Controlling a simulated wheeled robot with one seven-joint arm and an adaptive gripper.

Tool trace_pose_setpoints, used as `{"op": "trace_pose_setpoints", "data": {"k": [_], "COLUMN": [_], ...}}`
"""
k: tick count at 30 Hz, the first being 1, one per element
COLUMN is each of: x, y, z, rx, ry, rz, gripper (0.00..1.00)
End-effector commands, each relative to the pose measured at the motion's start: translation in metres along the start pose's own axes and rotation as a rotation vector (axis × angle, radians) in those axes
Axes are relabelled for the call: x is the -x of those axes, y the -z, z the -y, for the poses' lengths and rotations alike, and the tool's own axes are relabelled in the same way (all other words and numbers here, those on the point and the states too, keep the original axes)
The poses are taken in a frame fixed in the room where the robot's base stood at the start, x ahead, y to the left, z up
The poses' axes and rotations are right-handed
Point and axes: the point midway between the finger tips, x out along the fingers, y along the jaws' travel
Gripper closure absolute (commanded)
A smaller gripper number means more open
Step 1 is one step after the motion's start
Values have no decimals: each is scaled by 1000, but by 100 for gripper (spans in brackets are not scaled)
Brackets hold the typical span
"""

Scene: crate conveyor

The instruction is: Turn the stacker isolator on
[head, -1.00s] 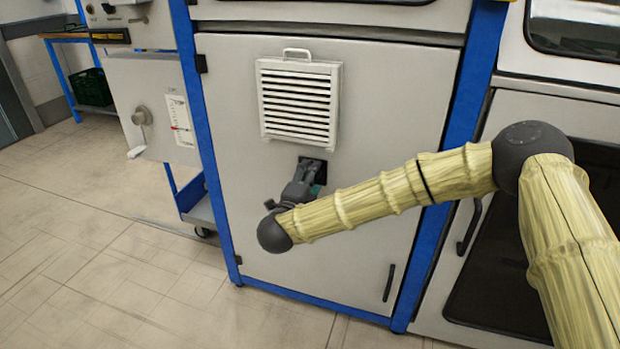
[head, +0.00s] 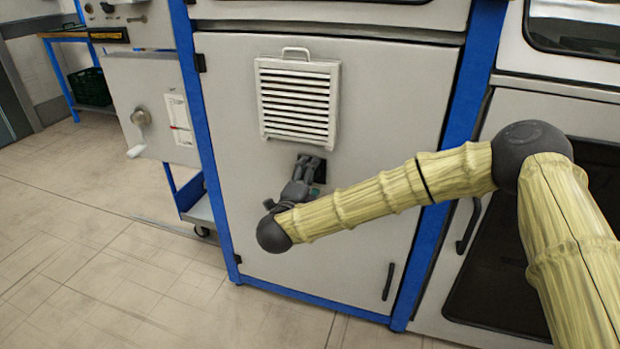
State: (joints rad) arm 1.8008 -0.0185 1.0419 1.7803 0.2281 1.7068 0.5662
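A dark square fitting (head: 321,172) is on the grey cabinet door, just below the white louvred vent. It may be the isolator, but no label or handle position on it can be read. My gripper (head: 309,161) is in front of the door with its fingers pointing up toward the vent, at the left side of this fitting, and covers much of it. The two fingers look close together. I cannot tell whether anything is between them or whether they touch the fitting.
The white louvred vent (head: 298,100) with a top handle is right above my gripper. A black door handle (head: 388,282) is at lower right. A grey panel at left carries a round knob with a white-ended crank (head: 138,130). The floor at left is clear.

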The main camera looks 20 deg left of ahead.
Motion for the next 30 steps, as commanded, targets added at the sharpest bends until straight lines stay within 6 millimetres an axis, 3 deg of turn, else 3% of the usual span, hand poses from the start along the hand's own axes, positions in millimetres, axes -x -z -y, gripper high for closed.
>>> {"op": "trace_pose_setpoints", "data": {"k": [5, 18, 24, 30], "x": [19, 96, 114, 118], "y": [-1, 0, 0, 1], "z": [0, 0, 0, 0], "rx": [0, 0, 0, 0], "ry": [-1, -2, -1, 0], "rz": [2, 2, 1, 0], "gripper": [20, 20, 20, 20]}}
